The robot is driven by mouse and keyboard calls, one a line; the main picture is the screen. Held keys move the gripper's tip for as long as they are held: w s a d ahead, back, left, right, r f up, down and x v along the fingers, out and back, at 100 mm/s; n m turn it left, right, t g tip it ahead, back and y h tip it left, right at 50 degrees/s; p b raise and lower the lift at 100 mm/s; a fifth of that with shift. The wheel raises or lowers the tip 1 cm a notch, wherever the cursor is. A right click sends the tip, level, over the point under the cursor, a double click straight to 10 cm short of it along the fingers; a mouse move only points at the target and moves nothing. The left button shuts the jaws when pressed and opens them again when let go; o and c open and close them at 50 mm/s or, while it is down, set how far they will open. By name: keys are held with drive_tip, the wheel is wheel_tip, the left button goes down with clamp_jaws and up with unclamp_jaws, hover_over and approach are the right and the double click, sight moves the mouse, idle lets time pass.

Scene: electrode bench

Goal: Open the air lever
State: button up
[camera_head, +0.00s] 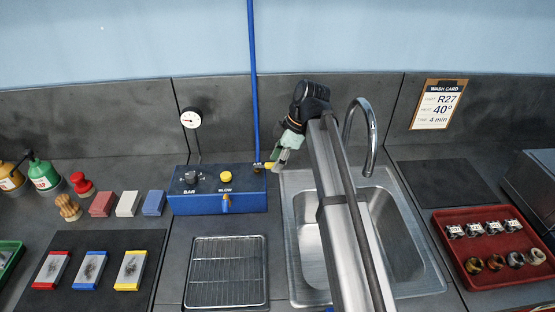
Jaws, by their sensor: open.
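The blue air box (190,205) stands at the back of the bench, with a dark BAR knob (191,178) and a yellow BLOW button (225,177) on top. A blue air pipe (253,80) comes down the wall to the box's right end. A small yellow lever (269,166) shows at the foot of this pipe. My gripper (277,162) is open, with its fingers pointing down and left at the lever. Its tips are close to or around the lever; I cannot tell whether they touch. The fingers hide part of the lever.
A sink (305,255) with a curved tap (362,125) lies under and right of my arm. A wire rack (227,270) lies in front of the box. A gauge (190,118) is behind it. A red tray (500,270) stands far right; coloured blocks (127,204) stand left.

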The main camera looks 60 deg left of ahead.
drive_tip(key=v, duration=1.2)
